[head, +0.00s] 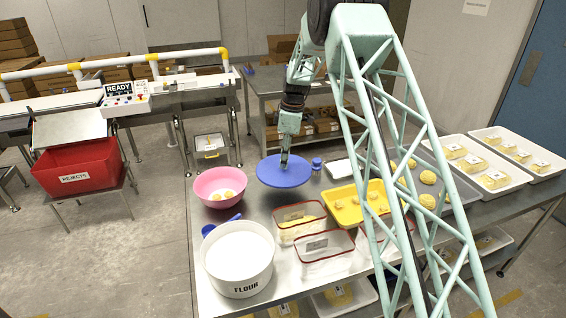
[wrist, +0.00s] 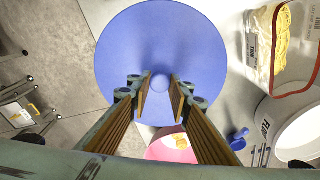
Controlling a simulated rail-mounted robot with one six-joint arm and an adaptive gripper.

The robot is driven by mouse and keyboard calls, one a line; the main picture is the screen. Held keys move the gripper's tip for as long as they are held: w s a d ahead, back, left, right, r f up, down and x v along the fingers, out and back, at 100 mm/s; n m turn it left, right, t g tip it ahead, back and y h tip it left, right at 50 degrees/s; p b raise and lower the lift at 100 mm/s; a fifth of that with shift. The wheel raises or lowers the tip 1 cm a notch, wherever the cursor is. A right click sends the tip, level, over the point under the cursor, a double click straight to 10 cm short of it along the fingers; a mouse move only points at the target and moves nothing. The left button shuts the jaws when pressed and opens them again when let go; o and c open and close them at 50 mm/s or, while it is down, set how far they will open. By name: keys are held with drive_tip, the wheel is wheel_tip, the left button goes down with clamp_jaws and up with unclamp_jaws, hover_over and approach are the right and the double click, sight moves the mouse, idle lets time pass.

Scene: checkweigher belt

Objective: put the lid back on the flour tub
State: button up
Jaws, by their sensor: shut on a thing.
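The flour tub (head: 240,287) is a round white tub marked FLOUR at the front left of the steel table, open with white flour showing. It is partly in the wrist view (wrist: 268,122) at the lower right. The flat round blue lid (head: 270,173) is near the table's back left edge, behind the tub and apart from it. My gripper (head: 284,162) points down over the lid's centre. In the wrist view its fingers (wrist: 158,88) are shut on the lid's small centre knob. I cannot tell whether the lid rests on the table or hangs just above it.
A pink bowl (head: 209,201) with yolks stands left of the lid. A blue scoop (head: 209,229) lies beside the tub. Red-rimmed clear containers (head: 323,263), a yellow tray (head: 340,201) and a small blue-capped bottle (head: 316,168) are to the right. A red rejects bin (head: 98,172) stands apart, left.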

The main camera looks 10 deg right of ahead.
sight(287, 178)
drive_tip(key=m, duration=0.1)
drive_tip(key=s+m+b, duration=0.1)
drive_tip(key=m, duration=0.1)
drive_tip(key=shift+s+f, duration=0.15)
drive_tip(key=shift+f, duration=0.15)
drive_tip(key=m, duration=0.1)
drive_tip(key=s+m, duration=0.1)
drive_tip(key=m+b, duration=0.1)
drive_tip(key=m, duration=0.1)
drive_tip(key=shift+s+f+h, duration=0.3)
drive_tip(key=shift+s+h, duration=0.1)
drive_tip(key=m, duration=0.1)
drive_tip(key=s+m, duration=0.1)
drive_tip(key=m+b, duration=0.1)
drive_tip(key=shift+s+f+m+t, duration=0.2)
drive_tip(key=shift+s+m+t, duration=0.1)
drive_tip(key=shift+t, duration=0.1)
drive_tip(key=shift+s+a+f+m+h+b, duration=0.15)
drive_tip(key=shift+s+m+b, duration=0.2)
drive_tip(key=shift+m, duration=0.6)
drive_tip(key=shift+s+d+f+m+h+b, duration=0.15)
drive_tip(key=shift+s+m, duration=0.3)
drive_tip(key=shift+m, duration=0.5)
drive_tip(key=shift+r, duration=0.1)
